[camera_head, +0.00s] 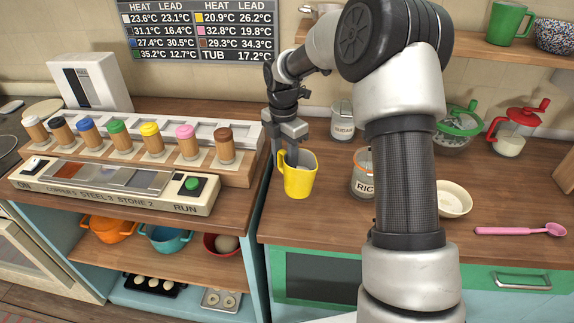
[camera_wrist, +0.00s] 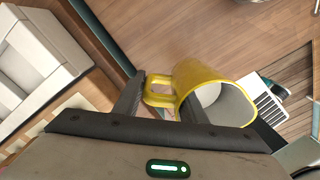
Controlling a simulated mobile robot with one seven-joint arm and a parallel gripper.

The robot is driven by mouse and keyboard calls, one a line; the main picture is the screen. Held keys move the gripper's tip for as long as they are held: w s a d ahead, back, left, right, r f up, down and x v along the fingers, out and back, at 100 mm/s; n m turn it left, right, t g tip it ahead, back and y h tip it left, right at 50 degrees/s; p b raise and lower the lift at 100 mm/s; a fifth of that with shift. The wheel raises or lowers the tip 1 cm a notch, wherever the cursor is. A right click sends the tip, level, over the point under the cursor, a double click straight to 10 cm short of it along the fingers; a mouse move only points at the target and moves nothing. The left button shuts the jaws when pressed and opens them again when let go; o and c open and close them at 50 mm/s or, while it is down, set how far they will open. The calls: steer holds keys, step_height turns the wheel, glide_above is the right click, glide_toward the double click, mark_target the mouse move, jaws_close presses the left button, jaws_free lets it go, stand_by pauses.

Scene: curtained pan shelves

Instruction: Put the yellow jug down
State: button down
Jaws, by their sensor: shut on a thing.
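The yellow jug (camera_head: 300,183) is upright or nearly so at the left end of the right wooden counter (camera_head: 330,218). I cannot tell whether its base touches the counter. My gripper (camera_head: 284,160) points down over the jug's rear left side and is shut on it. In the wrist view the jug (camera_wrist: 202,82) shows its pale inside and its handle, which lies between the fingers of my gripper (camera_wrist: 160,98). The exact contact is partly hidden.
Glass jars marked sugar (camera_head: 342,122) and rice (camera_head: 362,184) stand right of the jug. Further right are a cream bowl (camera_head: 454,199) and a pink spoon (camera_head: 520,230). A rack of coloured shakers (camera_head: 130,147) stands left. The counter in front of the jug is clear.

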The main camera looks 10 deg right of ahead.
steer(key=shift+r+p, duration=0.15)
steer(key=shift+p, duration=0.25)
steer(key=shift+f+b, duration=1.4)
steer(key=shift+f, duration=1.25)
steer(key=shift+f, duration=0.1)
steer(key=shift+f+b, duration=0.3)
steer(key=shift+f, duration=0.35)
steer(key=shift+f, duration=0.3)
steer(key=c, duration=1)
jaws_free()
steer(key=shift+c, duration=0.2)
steer(key=r, duration=0.8)
steer(key=r+p, duration=0.1)
steer(key=r, duration=0.8)
steer(key=shift+w+a+r, duration=0.15)
steer(key=shift+w+r, duration=0.05)
steer(key=shift+r, duration=0.05)
